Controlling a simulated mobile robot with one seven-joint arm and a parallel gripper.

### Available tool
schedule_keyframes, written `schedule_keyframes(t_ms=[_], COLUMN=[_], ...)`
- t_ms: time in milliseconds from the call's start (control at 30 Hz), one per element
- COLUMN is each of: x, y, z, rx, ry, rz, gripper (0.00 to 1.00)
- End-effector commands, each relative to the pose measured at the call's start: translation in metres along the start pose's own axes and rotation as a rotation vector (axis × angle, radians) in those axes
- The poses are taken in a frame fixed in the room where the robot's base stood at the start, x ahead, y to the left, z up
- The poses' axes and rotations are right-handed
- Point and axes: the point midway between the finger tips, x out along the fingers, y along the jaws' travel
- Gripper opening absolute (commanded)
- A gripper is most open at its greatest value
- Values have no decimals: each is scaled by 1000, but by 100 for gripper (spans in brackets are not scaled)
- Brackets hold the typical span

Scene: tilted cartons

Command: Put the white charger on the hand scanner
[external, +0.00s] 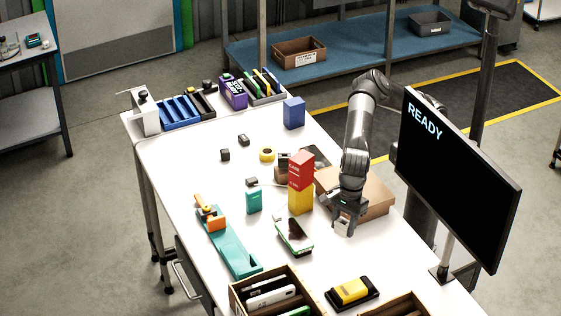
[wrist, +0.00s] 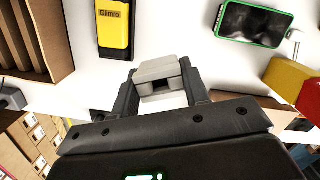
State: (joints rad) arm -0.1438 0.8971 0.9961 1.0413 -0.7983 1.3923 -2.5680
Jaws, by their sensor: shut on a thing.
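The white charger (wrist: 157,70) is a small pale block held between the two fingers of my gripper (wrist: 160,88) in the wrist view. In the external view my gripper (external: 346,212) points down over the right side of the white table, with the charger (external: 342,227) at its tips. A green-edged device with a dark screen, which looks like the hand scanner (external: 294,236), lies flat on the table to the left of my gripper. It also shows at the top right of the wrist view (wrist: 256,22). Nothing is seen on its screen.
A yellow and black device (external: 352,291) lies nearer the front. A red box (external: 301,170) stands on a yellow box (external: 300,200) behind the scanner. A cardboard carton (external: 378,198) is beside my arm, and a monitor (external: 457,180) stands at the right. A wooden crate (external: 236,300) is at the front.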

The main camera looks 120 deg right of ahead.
Motion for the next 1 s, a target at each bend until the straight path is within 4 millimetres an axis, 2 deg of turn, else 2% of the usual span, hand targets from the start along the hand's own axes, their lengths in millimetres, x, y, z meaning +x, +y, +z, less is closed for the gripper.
schedule_keyframes(t_ms=[300, 500, 733, 900, 1000], x=[45, 65, 77, 102, 110], y=[69, 99, 106, 106, 106], z=[10, 17, 17, 13, 12], rx=[-5, -2, -1, -1, -2], ry=[3, 1, 2, 2, 1], rz=[4, 2, 1, 1, 1], gripper=[18, 18, 18, 18, 18])
